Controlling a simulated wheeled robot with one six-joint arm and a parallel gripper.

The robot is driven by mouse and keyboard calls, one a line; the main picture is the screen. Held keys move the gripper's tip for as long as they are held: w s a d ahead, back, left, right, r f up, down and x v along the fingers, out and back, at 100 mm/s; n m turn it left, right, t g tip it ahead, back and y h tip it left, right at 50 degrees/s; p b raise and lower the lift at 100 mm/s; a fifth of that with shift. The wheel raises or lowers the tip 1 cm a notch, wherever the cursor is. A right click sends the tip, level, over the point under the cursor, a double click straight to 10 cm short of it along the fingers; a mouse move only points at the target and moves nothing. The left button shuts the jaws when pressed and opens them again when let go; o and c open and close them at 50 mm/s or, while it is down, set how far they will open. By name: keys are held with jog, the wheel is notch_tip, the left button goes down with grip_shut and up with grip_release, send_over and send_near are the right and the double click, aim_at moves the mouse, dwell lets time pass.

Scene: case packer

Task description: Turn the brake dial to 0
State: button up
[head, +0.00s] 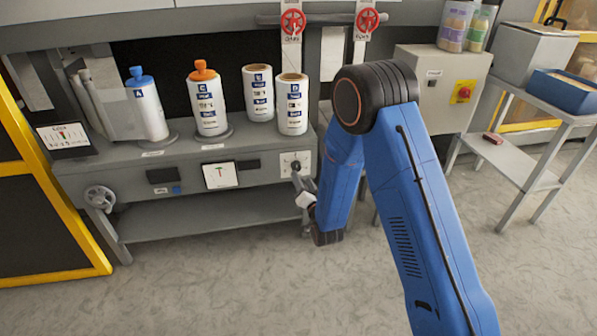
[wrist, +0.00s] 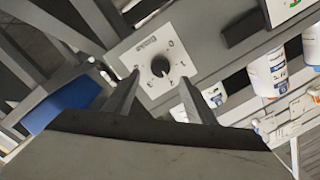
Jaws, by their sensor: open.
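The brake dial is most likely the black round knob (wrist: 160,67) on a white square plate (wrist: 148,48) with small marks around it, in the middle of the wrist view. A light mark shows near the knob's lower edge, but the setting is too small to read surely. In the head view the plate (head: 304,158) is on the right end of the grey machine front. My gripper (wrist: 159,78) is open and empty, its two fingers apart on either side of the knob's lower side. In the head view my gripper (head: 299,180) is just in front of the plate and partly covers it.
A white gauge panel (head: 221,175) and a handwheel (head: 100,197) are on the same machine front. Several rolls and bottles, such as an orange-capped bottle (head: 207,103), stand on the ledge above. A grey box with a red button (head: 462,92) stands to the right.

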aim_at(298, 168)
jog(key=x, duration=0.6)
jog(key=shift+w+a, duration=0.1)
jog(key=shift+w, duration=0.25)
jog(key=c, duration=1)
